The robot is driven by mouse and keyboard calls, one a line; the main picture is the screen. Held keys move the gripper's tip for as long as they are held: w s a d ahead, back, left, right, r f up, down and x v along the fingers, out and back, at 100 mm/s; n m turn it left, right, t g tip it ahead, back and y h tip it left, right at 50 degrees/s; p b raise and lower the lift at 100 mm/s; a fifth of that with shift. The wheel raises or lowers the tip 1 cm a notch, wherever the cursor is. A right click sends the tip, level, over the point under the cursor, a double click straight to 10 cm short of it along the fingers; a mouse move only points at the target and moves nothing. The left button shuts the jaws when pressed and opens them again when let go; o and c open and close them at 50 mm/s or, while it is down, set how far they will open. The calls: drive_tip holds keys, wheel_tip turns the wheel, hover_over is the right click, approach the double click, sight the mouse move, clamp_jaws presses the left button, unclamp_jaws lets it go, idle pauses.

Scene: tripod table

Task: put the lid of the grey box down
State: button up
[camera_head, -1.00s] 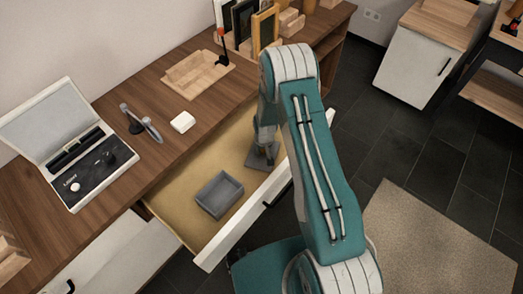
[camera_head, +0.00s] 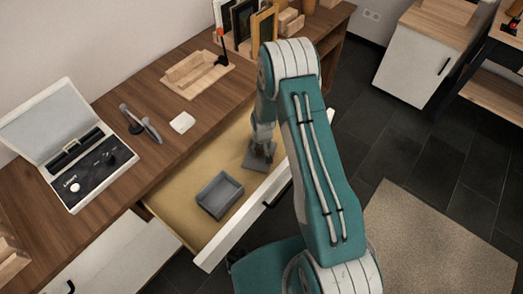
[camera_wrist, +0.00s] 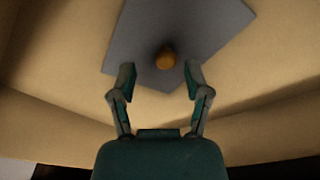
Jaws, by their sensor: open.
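The grey box (camera_head: 219,195) stands open inside the pulled-out drawer, with no lid on it. Its lid (camera_head: 258,158) is a flat grey plate lying on the drawer floor to the right of the box. In the wrist view the lid (camera_wrist: 205,27) has a round orange-brown knob (camera_wrist: 166,58) on top. My gripper (camera_head: 262,148) is above the lid. In the wrist view my gripper (camera_wrist: 160,78) is open, with one finger to each side of the knob and apart from it. My arm partly hides the lid's surroundings in the head view.
The drawer (camera_head: 190,208) is open, and its front wall (camera_head: 245,220) runs close by the box and lid. Bare drawer floor lies between box and lid. On the desk stand an open case (camera_head: 75,150), a white block (camera_head: 182,122) and a wooden tray (camera_head: 197,75).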

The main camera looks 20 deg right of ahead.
wheel_tip(320, 180, up, 10)
drive_tip(key=s, duration=0.1)
wheel_tip(320, 180, up, 12)
drive_tip(key=t, duration=0.1)
hover_over(262, 157)
drive_tip(key=s, duration=0.2)
drive_tip(key=s+r+t, duration=0.1)
drive_tip(key=s+r, duration=0.5)
drive_tip(key=r, duration=0.6)
drive_tip(key=s+r+t, duration=0.1)
drive_tip(key=s+r, duration=0.4)
drive_tip(key=s, duration=0.4)
drive_tip(key=s+r+t, duration=0.1)
drive_tip(key=s+r, duration=0.4)
drive_tip(key=s, duration=0.4)
drive_tip(key=shift+s+a+r, duration=0.15)
drive_tip(key=shift+r, duration=0.15)
